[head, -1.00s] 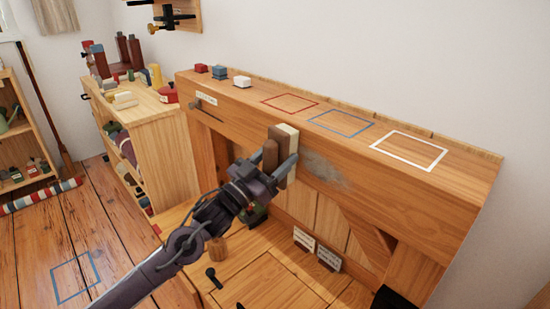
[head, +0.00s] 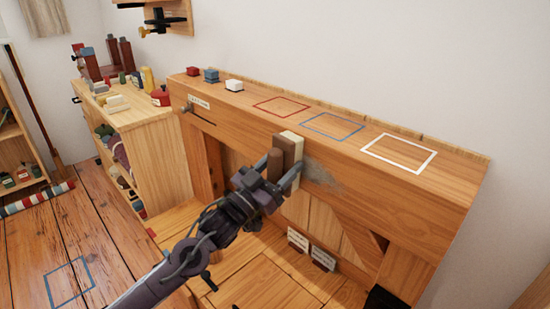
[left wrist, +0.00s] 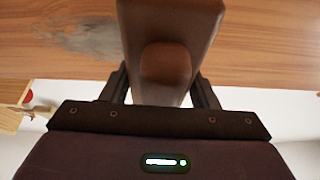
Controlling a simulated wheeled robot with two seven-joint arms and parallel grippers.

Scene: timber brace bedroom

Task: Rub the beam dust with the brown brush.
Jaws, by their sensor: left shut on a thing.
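My left gripper (head: 282,172) is shut on the brown brush (head: 288,150), which has a brown back and a pale bristle side. The brush is held upright against or very near the front face of the wooden beam (head: 400,180). The grey beam dust (head: 322,177) shows as a smudge just right of the brush; part of it may be hidden behind the brush. In the left wrist view the brush's brown back (left wrist: 172,30) fills the middle between the fingers, and the dust (left wrist: 90,36) lies to its left. My right gripper is not in view.
Red, blue and white outlined squares (head: 400,153) mark the beam top. A shelf unit (head: 150,135) with several objects stands at left. Two small cards (head: 298,240) stand below the beam.

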